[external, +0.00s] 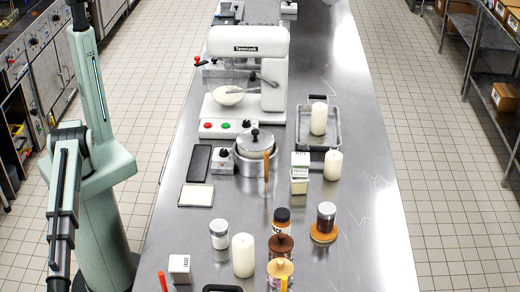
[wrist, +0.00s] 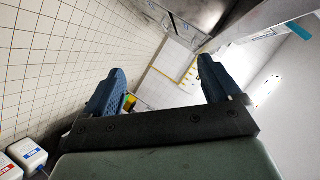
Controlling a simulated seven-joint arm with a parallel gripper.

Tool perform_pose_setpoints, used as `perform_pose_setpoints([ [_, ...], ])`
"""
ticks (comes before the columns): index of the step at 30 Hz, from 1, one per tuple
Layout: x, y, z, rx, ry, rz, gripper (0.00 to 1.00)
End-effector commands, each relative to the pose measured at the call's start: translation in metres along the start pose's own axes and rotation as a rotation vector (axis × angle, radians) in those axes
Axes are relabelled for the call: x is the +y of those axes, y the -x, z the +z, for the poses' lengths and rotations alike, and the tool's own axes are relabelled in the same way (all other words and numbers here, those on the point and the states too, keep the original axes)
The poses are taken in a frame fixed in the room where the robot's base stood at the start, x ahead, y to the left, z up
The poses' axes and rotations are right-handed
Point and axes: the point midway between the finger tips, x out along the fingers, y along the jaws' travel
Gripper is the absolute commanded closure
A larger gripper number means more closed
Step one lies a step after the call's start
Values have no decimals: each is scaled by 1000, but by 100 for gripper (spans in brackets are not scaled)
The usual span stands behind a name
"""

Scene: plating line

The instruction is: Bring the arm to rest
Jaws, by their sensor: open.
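My gripper (wrist: 160,80) shows in the wrist view with its two blue fingers spread wide apart. It is open, and nothing lies between the fingers but distant floor and kitchen fittings. In the external view my green arm stands at the left beside the steel table (external: 350,225), with a dark link hanging at the lower left. The gripper itself cannot be made out in the external view.
The table holds a white mixer (external: 248,75), a lidded pot (external: 255,155), a tray (external: 330,138) with a candle-like cylinder, and several jars. A white cylinder (external: 243,256) stands near the front. The table's right side is clear. Two small boxes (wrist: 25,152) show at the wrist view's lower left.

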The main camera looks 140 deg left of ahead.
Motion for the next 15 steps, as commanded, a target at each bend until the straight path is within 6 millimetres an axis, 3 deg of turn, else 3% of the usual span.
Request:
perform_pose_setpoints([
  [1,10,6,34,-65,65,28,9],
  [6,45,27,130,-278,297,117,9],
  [11,86,62,214,-491,529,196,9],
  [15,126,104,277,-686,736,261,9],
])
